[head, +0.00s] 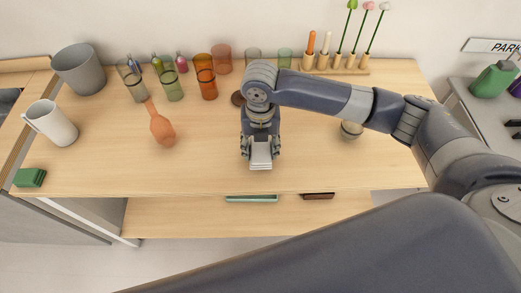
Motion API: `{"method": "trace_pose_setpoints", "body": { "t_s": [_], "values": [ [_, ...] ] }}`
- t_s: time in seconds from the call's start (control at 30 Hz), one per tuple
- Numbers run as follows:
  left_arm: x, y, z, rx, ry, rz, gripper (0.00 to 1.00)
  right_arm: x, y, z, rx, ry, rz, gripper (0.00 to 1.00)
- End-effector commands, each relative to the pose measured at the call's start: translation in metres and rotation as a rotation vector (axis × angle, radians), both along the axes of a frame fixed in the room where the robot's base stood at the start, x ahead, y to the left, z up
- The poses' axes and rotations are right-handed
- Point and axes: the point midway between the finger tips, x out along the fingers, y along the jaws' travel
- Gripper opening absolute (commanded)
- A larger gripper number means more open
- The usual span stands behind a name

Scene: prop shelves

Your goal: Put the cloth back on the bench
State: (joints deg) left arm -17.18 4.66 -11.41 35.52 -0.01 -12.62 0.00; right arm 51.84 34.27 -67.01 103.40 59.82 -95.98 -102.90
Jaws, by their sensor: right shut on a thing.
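My right gripper (260,153) reaches over the wooden bench (210,175), pointing down near its front edge. It is shut on a small white folded cloth (261,165), whose layered front edge shows below the fingers. The upper part of the cloth is hidden by the gripper. The cloth is over or at the bench top; I cannot tell whether it touches the wood. My left gripper is not in view.
A green folded block (29,177), a white pitcher (50,123) and a grey bucket (80,69) stand at the left. An orange vase (160,126) is left of the gripper. Coloured glasses (205,78) and a flower rack (335,67) line the back. The front middle is clear.

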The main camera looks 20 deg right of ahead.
Motion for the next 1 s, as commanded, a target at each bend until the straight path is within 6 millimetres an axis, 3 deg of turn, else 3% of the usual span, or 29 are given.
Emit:
{"method": "trace_pose_setpoints", "body": {
  "t_s": [0.2,0.53,0.57,0.63,1.0],
  "values": [
    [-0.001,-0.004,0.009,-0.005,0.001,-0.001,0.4,-0.001,0.0,-0.026,-0.001,0.002,0.0,0.3],
    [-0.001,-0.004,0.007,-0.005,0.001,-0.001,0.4,-0.001,0.0,-0.03,-0.002,0.002,0.0,0.3],
    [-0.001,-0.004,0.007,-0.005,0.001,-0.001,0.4,-0.001,0.0,-0.029,-0.001,0.0,0.0,0.54],
    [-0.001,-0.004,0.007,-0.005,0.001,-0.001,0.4,-0.001,0.0,-0.029,-0.001,0.0,0.001,0.69],
    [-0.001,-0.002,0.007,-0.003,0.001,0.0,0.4,-0.001,0.0,-0.027,-0.001,0.0,0.0,0.69]
  ]
}}
